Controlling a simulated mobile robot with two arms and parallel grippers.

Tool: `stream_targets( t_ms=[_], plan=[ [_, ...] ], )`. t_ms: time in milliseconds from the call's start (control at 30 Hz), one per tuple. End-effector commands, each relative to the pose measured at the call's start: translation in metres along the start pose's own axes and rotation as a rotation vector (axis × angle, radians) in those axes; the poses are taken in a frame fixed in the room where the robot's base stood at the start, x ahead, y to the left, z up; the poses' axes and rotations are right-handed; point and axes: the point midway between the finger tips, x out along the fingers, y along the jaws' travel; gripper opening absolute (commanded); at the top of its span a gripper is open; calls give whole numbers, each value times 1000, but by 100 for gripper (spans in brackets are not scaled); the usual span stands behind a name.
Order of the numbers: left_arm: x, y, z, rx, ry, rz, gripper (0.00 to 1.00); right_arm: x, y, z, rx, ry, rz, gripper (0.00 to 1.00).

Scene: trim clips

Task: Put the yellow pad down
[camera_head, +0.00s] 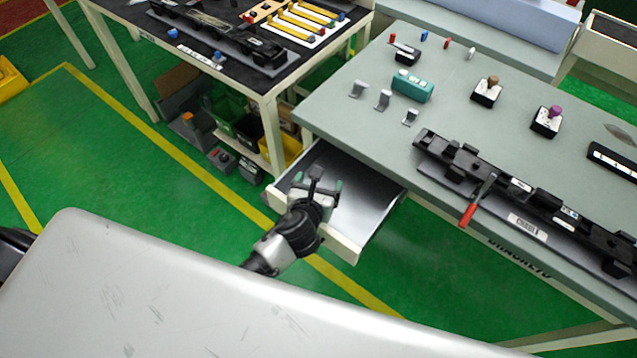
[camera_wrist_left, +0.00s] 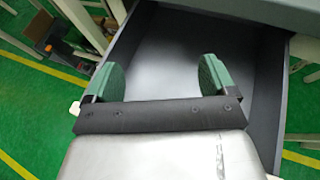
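My left gripper (camera_head: 318,182) is over the open drawer (camera_head: 377,205) under the grey-green table. In the left wrist view my left gripper (camera_wrist_left: 164,78) has its two green-padded fingers wide apart, with nothing between them. The drawer (camera_wrist_left: 265,110) shows beneath them, and its visible floor is bare. I cannot make out a yellow pad in the gripper or the drawer. Several yellow bars (camera_head: 303,22) lie on the back left table, but I cannot tell whether any is the pad. My right gripper is not in view.
The grey-green table (camera_head: 345,120) holds metal clips, a teal block (camera_head: 412,85), small switch boxes and a long black trim with a red-handled tool (camera_head: 470,213). Bins stand under the black-topped table (camera_head: 130,12). Green floor (camera_head: 130,150) lies clear at left.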

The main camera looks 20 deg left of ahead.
Motion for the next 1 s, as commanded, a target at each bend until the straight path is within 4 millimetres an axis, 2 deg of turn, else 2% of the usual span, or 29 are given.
stream_targets(
  t_ms=[267,433,500,800,1000],
  plan=[
    [0,0,1,0,-1,0,88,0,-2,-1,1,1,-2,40],
    [-6,0,16,-4,-2,0,88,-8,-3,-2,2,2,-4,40],
    [-20,0,10,1,2,-1,88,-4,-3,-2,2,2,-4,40],
    [-86,0,10,0,2,-1,88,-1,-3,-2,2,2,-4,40],
    [-116,0,10,0,0,0,88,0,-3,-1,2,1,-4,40]
  ],
)
